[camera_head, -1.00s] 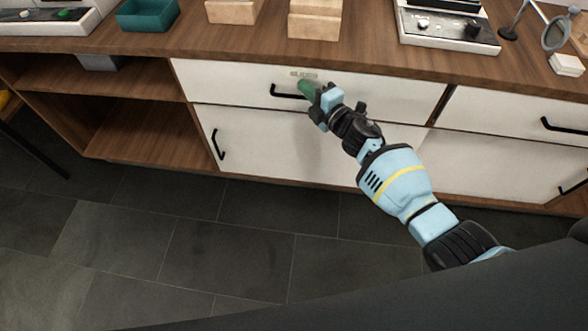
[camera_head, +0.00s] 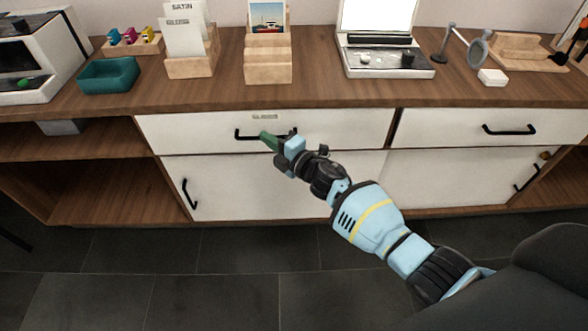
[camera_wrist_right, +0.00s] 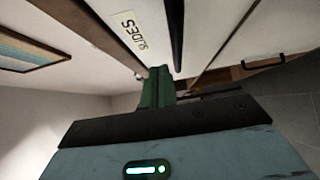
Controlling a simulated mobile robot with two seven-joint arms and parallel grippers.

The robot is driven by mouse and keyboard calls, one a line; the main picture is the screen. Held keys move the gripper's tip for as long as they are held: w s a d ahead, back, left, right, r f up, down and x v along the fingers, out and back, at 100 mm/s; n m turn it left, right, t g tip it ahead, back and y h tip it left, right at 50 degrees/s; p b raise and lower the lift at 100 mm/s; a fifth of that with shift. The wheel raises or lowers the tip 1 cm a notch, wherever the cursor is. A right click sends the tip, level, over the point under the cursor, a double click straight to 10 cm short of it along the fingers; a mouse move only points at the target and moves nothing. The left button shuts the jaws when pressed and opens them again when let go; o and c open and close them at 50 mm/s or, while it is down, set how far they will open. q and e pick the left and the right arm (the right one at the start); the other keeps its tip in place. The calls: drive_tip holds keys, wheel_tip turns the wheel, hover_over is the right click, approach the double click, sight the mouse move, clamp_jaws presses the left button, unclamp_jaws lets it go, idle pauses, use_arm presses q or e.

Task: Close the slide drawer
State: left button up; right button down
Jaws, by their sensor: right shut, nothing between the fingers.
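The slide drawer (camera_head: 200,130) is the white upper drawer front at the middle left of the cabinet. It bears a small label (camera_head: 264,116), which reads "SLIDES" in the right wrist view (camera_wrist_right: 133,35). Its front looks about flush with the cabinet, with no clear gap in view. A black bar handle (camera_head: 246,135) is on it. My right gripper (camera_head: 267,139) has green fingertips, shut and empty, in front of the handle's middle. In the right wrist view the fingers (camera_wrist_right: 157,85) reach close to the drawer front; contact is unclear. My left gripper is not in view.
Another white drawer (camera_head: 450,127) is to the right, with white door panels (camera_head: 240,185) below. Open shelves (camera_head: 90,140) are at the left. The wooden counter (camera_head: 330,90) holds a teal tray (camera_head: 108,75), card holders and a light device (camera_head: 385,62). The floor is clear.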

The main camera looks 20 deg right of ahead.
drive_tip(key=p+v, duration=0.1)
drive_tip(key=v, duration=0.9)
drive_tip(key=shift+p, duration=0.4)
drive_tip(key=shift+f, duration=0.15)
